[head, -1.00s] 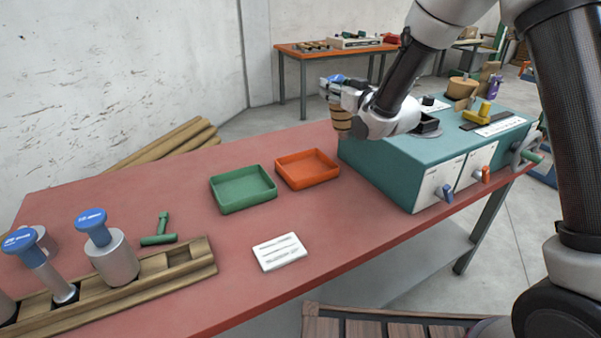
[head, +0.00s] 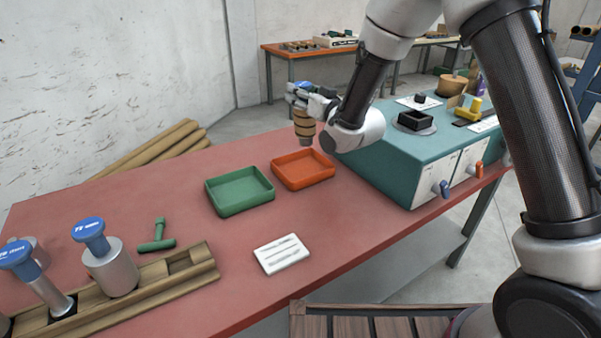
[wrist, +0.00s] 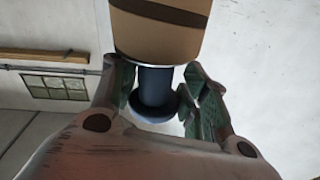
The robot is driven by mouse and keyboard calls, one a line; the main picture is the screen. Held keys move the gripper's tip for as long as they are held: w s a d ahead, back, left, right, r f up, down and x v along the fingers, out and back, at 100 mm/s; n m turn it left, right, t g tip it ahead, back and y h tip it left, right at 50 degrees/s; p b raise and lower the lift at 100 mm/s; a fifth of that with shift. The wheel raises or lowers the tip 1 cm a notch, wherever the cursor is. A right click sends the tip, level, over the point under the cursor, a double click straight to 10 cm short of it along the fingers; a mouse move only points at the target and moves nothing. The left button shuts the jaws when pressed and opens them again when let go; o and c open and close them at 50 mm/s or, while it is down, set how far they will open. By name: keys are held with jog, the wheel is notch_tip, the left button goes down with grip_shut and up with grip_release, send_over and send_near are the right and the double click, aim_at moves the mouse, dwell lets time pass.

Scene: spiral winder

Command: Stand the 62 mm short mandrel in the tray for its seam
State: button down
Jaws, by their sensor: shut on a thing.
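My gripper (head: 306,92) is shut on the blue handle of a mandrel (head: 304,124), which hangs roughly upright below it. The mandrel carries a brown wound tube with darker bands, and a grey end shows beneath. In the wrist view the blue handle (wrist: 155,88) sits between the green finger pads, with the brown tube (wrist: 160,35) beyond. The mandrel is in the air near the back right of the orange tray (head: 304,181). The green tray (head: 240,204) stands to the left of it. Both trays look empty.
The teal winder (head: 385,175) stands right of the trays. A white card (head: 282,253) lies in front. A wooden rack (head: 190,283) with blue-topped mandrels and a green T-shaped tool (head: 157,238) are at left. Red bench is clear behind the green tray.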

aim_at(307, 131)
jog(key=shift+f+m, duration=0.3)
notch_tip(307, 131, down, 10)
jog(key=shift+r, duration=0.25)
jog(key=shift+f, duration=0.1)
jog(key=c, duration=0.7)
grip_release()
jog(key=shift+c, duration=0.2)
jog(key=shift+s, duration=0.15)
jog(key=v, duration=1.1)
jog(key=shift+s+d+f, duration=0.15)
jog(key=shift+s+d, duration=0.05)
jog(key=shift+s, duration=0.15)
